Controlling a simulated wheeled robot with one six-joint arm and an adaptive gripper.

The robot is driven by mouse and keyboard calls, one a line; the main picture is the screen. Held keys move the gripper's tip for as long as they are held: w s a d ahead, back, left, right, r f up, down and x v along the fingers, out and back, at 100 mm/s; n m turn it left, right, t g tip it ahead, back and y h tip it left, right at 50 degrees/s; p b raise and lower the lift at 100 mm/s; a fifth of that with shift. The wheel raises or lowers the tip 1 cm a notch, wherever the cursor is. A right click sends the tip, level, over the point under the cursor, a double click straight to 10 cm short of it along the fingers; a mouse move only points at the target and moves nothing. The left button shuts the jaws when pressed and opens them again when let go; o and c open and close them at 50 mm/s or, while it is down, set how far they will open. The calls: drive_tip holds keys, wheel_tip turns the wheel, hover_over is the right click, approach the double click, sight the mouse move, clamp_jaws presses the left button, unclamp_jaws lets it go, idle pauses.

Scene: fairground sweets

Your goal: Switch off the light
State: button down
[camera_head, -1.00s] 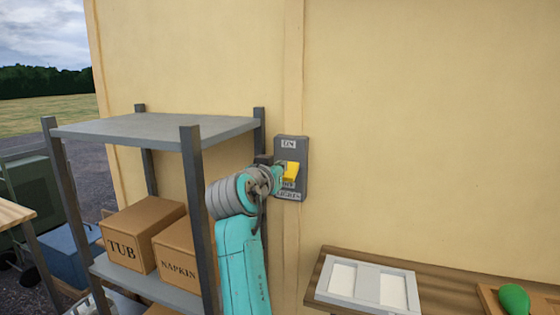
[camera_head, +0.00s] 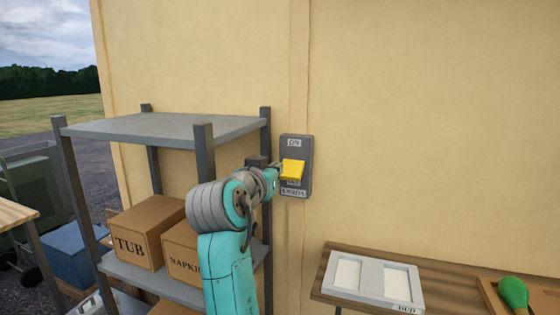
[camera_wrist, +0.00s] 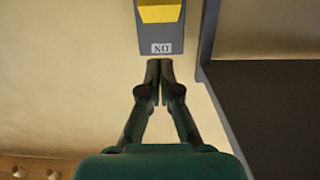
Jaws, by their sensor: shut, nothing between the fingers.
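The light switch is a grey wall box (camera_head: 302,150) with an ON label at its top, a partly covered label below the lever and a LIGHTS label at the bottom. Its yellow lever (camera_head: 292,169) sticks out at mid-height; I cannot tell which position it is set to. In the wrist view the box (camera_wrist: 160,35) appears upside down at the top, with the yellow lever (camera_wrist: 160,12) cut by the frame edge. My gripper (camera_wrist: 160,68) is shut and empty, its fingertips appearing just beyond the box's ON end. In the head view my wrist hides the fingers.
A grey shelf (camera_head: 165,128) with TUB (camera_head: 148,232) and NAPKIN (camera_head: 182,250) boxes stands left of the switch, close to my arm. A wooden counter (camera_head: 445,285) with a white two-part tray (camera_head: 372,280) and a green object (camera_head: 513,292) is at the lower right.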

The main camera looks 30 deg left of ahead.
drive_tip(key=s, duration=0.2)
drive_tip(key=s+f, duration=0.1)
drive_tip(key=shift+s+d, duration=0.1)
drive_tip(key=shift+d, duration=0.3)
drive_tip(key=shift+s, duration=0.1)
